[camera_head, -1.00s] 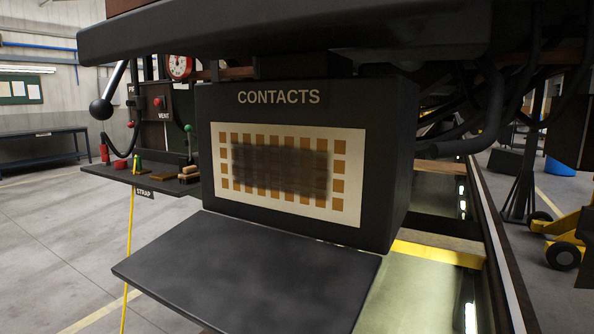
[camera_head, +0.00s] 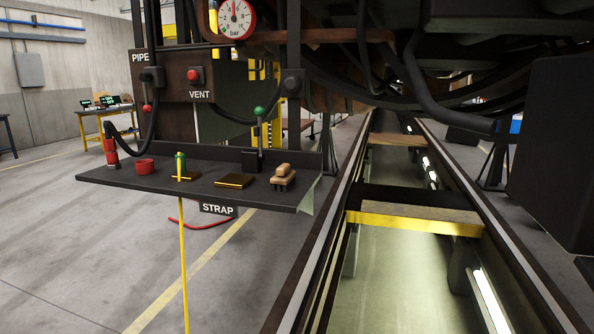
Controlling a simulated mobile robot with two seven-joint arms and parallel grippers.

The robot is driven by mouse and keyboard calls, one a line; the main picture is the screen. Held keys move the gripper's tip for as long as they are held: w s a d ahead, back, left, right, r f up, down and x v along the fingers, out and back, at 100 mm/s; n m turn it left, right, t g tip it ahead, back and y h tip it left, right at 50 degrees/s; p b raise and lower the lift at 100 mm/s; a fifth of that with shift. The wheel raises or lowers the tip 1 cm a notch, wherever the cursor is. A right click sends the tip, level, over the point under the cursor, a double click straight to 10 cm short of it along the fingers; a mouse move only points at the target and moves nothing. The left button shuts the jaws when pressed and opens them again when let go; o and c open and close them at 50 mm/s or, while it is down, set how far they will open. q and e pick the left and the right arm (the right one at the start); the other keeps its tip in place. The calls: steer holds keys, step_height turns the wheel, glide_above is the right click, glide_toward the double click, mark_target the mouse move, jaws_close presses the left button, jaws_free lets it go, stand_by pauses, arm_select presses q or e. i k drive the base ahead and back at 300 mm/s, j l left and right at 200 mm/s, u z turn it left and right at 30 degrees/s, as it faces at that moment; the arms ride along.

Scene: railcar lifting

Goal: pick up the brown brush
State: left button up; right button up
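The brown brush (camera_head: 283,176) has a light brown wooden handle and dark bristles below. It sits near the right end of a dark shelf (camera_head: 128,179), with nothing in front of it. Neither of my grippers shows in the head view.
A flat gold-brown block (camera_head: 235,181), a green-topped item (camera_head: 181,168), a red cup (camera_head: 145,167) and a red cylinder (camera_head: 111,152) share the shelf. A green-knobbed lever (camera_head: 259,125) rises behind the brush. A lit pit with a yellow-edged crossbeam (camera_head: 414,219) lies to the right.

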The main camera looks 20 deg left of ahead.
mark_target(284, 179)
steer(key=j+z, duration=0.65)
steer(key=j, duration=0.3)
steer(key=j+z, duration=0.35)
steer(key=k+j+z, duration=0.15)
steer(key=j+z, duration=0.15)
steer(key=j, duration=0.25)
steer(key=k+j+z, duration=0.15)
steer(key=j+z, duration=0.2)
steer(key=k+j+z, duration=0.3)
steer(key=j, duration=0.15)
steer(key=i+j+z, duration=0.15)
steer(key=j+z, duration=0.2)
steer(key=j, duration=0.2)
steer(key=i+j+z, duration=0.1)
steer(key=j+z, duration=0.25)
steer(key=j, duration=0.25)
steer(key=j+u, duration=0.1)
steer(key=u, duration=0.3)
steer(key=j+u, duration=0.1)
steer(key=u, duration=0.35)
steer(key=i+u, duration=0.1)
steer(key=u, duration=0.3)
steer(key=j+u, duration=0.1)
steer(key=u, duration=0.35)
steer(key=i+u, duration=0.15)
steer(key=u, duration=0.65)
steer(key=i+j, duration=0.05)
